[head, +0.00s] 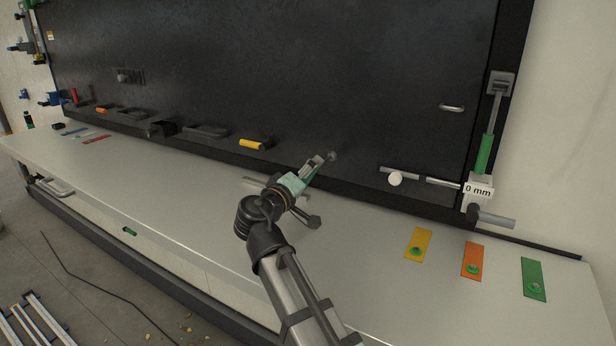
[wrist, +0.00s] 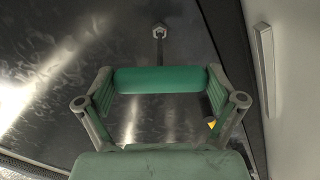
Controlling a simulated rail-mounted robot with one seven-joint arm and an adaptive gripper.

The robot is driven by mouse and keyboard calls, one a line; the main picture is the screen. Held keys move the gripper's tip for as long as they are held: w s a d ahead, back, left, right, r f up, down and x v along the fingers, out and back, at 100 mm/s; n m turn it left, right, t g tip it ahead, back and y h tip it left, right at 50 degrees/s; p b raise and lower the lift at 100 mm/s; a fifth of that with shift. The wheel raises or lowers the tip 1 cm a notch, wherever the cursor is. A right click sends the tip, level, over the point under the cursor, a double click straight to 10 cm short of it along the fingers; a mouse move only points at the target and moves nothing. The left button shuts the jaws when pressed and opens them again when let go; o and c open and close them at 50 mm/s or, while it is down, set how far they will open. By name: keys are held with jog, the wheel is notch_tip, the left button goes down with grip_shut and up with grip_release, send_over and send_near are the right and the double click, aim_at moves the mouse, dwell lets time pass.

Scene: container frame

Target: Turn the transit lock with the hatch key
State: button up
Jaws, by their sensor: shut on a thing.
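My gripper (head: 316,163) is in front of the lower part of the black panel (head: 300,80). In the wrist view my gripper (wrist: 160,88) is shut on a green cylindrical bar, which looks like the handle of the hatch key (wrist: 160,80). The bar lies crosswise between the fingers. Beyond it, a narrow stem leads to a small nut-shaped piece (wrist: 160,31) against the dark surface. I cannot tell whether this is the key's end or the transit lock. In the head view a small round grey piece (head: 333,156) shows just past my fingertips. Whether key and lock touch is unclear.
A grey bar with a white knob (head: 395,179) and a gauge reading "0 mm" (head: 478,189) stand to the right. Yellow, orange and green plates lie on the pale bench (head: 370,260). A yellow-ended piece (head: 253,144) sits left of my gripper. The bench's left middle is clear.

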jog(key=shift+w+d, duration=0.3)
jog(key=shift+w, duration=0.2)
dwell(0.5)
jog(key=shift+r, duration=0.1)
dwell(0.3)
